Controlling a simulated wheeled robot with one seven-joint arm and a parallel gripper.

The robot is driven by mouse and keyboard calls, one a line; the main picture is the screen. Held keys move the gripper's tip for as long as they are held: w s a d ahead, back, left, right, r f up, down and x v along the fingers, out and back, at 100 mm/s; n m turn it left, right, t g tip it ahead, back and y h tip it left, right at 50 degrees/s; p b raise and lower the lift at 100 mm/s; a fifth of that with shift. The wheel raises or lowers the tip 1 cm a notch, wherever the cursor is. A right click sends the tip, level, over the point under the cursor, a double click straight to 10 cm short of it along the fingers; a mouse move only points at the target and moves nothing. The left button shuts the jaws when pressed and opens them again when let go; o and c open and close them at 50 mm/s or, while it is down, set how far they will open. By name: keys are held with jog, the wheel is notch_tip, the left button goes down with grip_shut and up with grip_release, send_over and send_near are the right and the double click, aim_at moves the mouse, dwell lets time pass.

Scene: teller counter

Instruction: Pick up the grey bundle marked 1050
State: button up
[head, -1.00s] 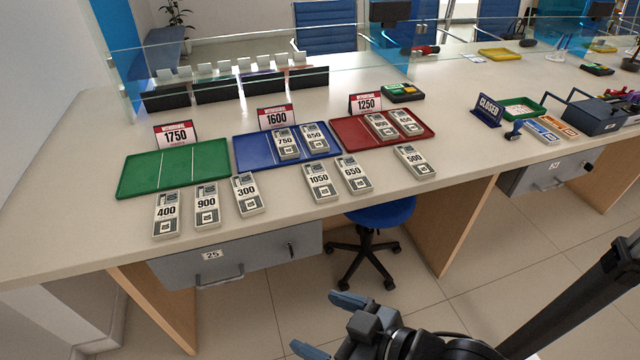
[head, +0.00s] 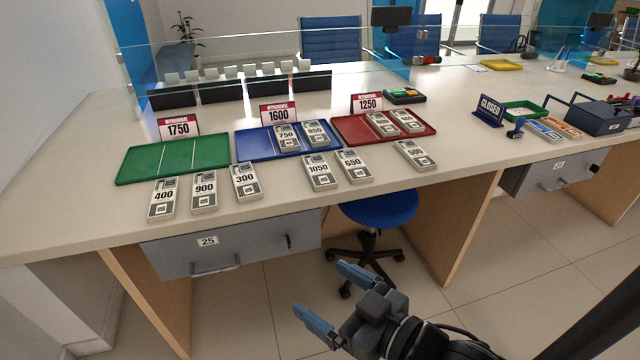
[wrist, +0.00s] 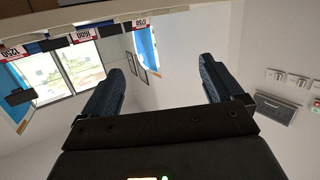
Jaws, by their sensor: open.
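The grey bundle marked 1050 (head: 320,172) lies flat on the counter near its front edge, in front of the blue tray (head: 244,146). The bundle marked 650 (head: 355,166) lies close on its right; the bundle marked 300 (head: 246,182) lies farther off on its left. My gripper (head: 335,296) is open and empty, low in the head view, in front of the counter and apart from the bundle. In the wrist view its two blue fingers (wrist: 166,84) are spread with nothing between them, and no bundle shows there.
Bundles 900 (head: 204,191), 400 (head: 162,197) and 500 (head: 414,155) lie along the front edge. The green tray (head: 122,178) is empty; the red tray (head: 352,140) holds two bundles. A blue stool (head: 380,210) stands below the counter. A glass screen crosses the back.

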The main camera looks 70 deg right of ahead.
jog(key=w+d+f+m+h+b, duration=0.2)
jog(key=w+d+f+b, duration=0.15)
jog(key=d, duration=0.25)
jog(key=m+g+h+b, duration=0.4)
jog(key=m+h+b, duration=0.1)
jog(key=h+b, duration=0.2)
send_near(323, 177)
jog(key=p+x, duration=0.1)
jog(key=x, duration=0.3)
jog(key=shift+s+r, duration=0.1)
jog(key=shift+r, duration=0.05)
jog(key=shift+t, duration=0.3)
jog(key=shift+f+p+x, duration=0.15)
jog(key=shift+p+x, duration=0.2)
jog(key=shift+x, duration=1.15)
jog(key=shift+f+p+x, duration=0.2)
jog(key=shift+p+x, duration=0.15)
jog(key=shift+x, duration=1.15)
jog(key=c, duration=1.1)
jog(key=shift+r, duration=0.15)
